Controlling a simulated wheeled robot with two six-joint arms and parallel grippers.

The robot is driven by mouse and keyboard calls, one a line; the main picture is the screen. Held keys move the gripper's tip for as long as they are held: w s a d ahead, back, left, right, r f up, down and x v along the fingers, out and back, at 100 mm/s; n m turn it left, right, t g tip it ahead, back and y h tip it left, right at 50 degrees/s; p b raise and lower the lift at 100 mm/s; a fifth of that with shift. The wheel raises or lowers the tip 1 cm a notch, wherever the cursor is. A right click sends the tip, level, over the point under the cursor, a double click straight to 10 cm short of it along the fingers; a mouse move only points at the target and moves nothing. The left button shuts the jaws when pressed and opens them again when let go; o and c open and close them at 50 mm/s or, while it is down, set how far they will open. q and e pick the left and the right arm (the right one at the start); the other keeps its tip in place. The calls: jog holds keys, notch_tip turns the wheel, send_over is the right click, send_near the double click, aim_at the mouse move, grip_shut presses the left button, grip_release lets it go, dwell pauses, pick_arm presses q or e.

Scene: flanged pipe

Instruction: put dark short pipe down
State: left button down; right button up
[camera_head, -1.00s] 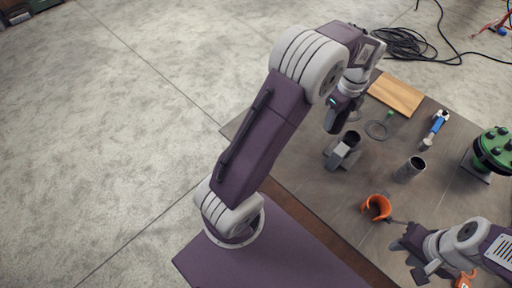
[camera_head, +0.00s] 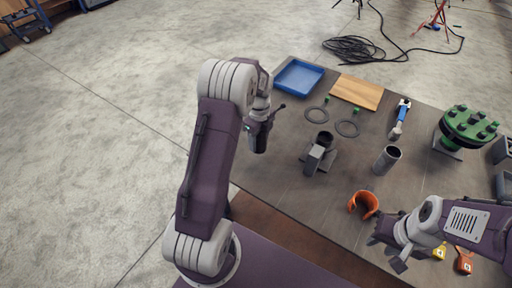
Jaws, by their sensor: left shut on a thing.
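My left gripper (camera_head: 262,118) hangs over the left edge of the table, left of the grey block. It is shut on a dark cylinder that looks like the dark short pipe (camera_head: 258,138); it hangs upright and the fingers are hard to make out against it. My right gripper (camera_head: 384,236) is low over the front of the table, below the orange open ring; its jaws are too small and partly hidden to judge.
A grey block with a round dark opening (camera_head: 318,157) stands mid-table. Around it are a grey pipe (camera_head: 387,159), an orange ring (camera_head: 364,205), a blue tray (camera_head: 299,77), a wooden board (camera_head: 357,92), a blue-handled tool (camera_head: 400,117) and a green flange (camera_head: 467,126). Bare table lies left of the block.

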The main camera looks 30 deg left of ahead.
pick_arm(q)
jog(key=shift+s+a+f, duration=0.1)
jog(key=shift+a+f, duration=0.2)
jog(key=shift+a, duration=0.25)
jog(key=shift+f, duration=2.05)
jog(key=shift+f, duration=0.1)
jog(key=c, duration=0.5)
grip_release()
notch_tip(320, 180, up, 12)
jog(key=shift+r, duration=0.2)
jog(key=s+d+f+n, duration=0.1)
jog(key=s+d+n, duration=0.2)
jog(key=s+n, duration=0.3)
jog(key=s+d+f+n, duration=0.1)
jog(key=s+d+n, duration=0.3)
jog(key=s+n, duration=0.2)
jog(key=s+d+f+n+t, duration=0.1)
jog(key=s+d+n, duration=0.3)
jog(key=n, duration=0.5)
jog(key=shift+s, duration=1.25)
